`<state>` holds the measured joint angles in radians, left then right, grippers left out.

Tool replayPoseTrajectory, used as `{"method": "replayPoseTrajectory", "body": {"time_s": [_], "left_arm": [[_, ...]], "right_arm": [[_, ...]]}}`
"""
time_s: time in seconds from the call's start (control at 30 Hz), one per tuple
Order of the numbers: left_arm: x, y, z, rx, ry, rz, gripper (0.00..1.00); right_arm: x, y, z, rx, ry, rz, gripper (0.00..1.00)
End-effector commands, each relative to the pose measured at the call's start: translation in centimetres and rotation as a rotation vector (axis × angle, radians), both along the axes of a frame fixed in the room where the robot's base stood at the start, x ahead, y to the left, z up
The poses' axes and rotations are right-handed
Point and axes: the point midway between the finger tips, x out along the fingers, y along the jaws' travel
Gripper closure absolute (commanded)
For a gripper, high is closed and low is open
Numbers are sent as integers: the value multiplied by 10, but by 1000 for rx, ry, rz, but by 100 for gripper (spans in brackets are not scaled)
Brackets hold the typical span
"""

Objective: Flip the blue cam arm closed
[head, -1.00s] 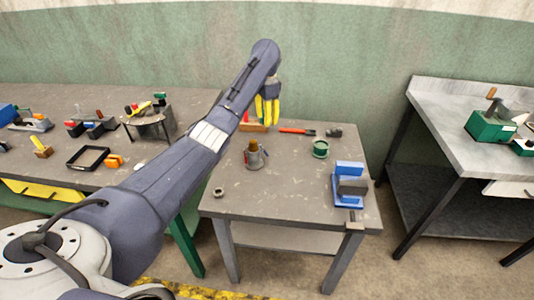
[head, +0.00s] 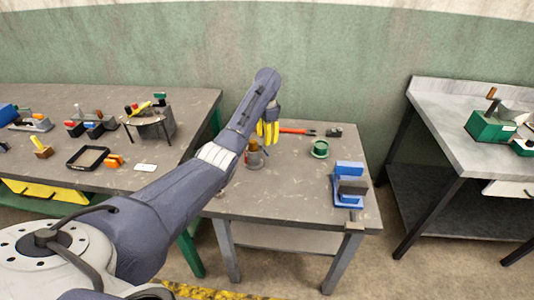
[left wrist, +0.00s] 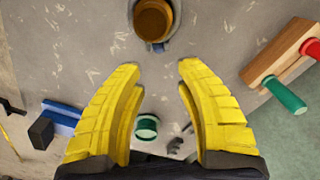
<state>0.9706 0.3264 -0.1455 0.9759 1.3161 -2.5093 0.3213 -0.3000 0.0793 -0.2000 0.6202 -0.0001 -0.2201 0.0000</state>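A blue fixture (head: 349,169) with a dark grey block (head: 352,187) stands at the right front of the small middle table. It also shows at the left of the left wrist view (left wrist: 62,113). I cannot tell which part of it is the cam arm or whether that arm is open. My left gripper (head: 268,132), with yellow fingers, hangs above the back left of this table, well left of the blue fixture. In the left wrist view its fingers (left wrist: 159,68) are spread apart with nothing between them. My right gripper is not in view.
A grey pot with a brown top (head: 254,158) stands near my left gripper. A green spool (head: 319,149), a red-handled tool (head: 297,131) and a small dark piece (head: 334,132) lie towards the back. The table's middle front is clear. A cluttered bench (head: 200,110) stands left.

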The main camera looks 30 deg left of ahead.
Motion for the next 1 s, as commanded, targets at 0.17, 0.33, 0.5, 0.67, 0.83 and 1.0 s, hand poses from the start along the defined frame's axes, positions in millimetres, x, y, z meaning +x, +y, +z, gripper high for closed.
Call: {"method": "replayPoseTrajectory", "body": {"time_s": [0.17, 0.33, 0.5, 0.67, 0.83, 1.0], "left_arm": [[-1, 1, -31, 2, 2, 0, 66], [-1, 0, -56, -1, 3, 1, 66], [0, 0, -73, -1, 2, 1, 66], [0, 0, -82, 0, 1, 1, 66], [0, 0, -85, -1, 0, 0, 66], [0, 0, -85, -1, 0, 0, 66]], "right_arm": [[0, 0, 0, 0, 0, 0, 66], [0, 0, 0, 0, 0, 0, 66], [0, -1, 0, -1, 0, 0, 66], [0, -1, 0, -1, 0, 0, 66], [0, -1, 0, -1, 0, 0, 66], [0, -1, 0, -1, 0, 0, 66]]}}
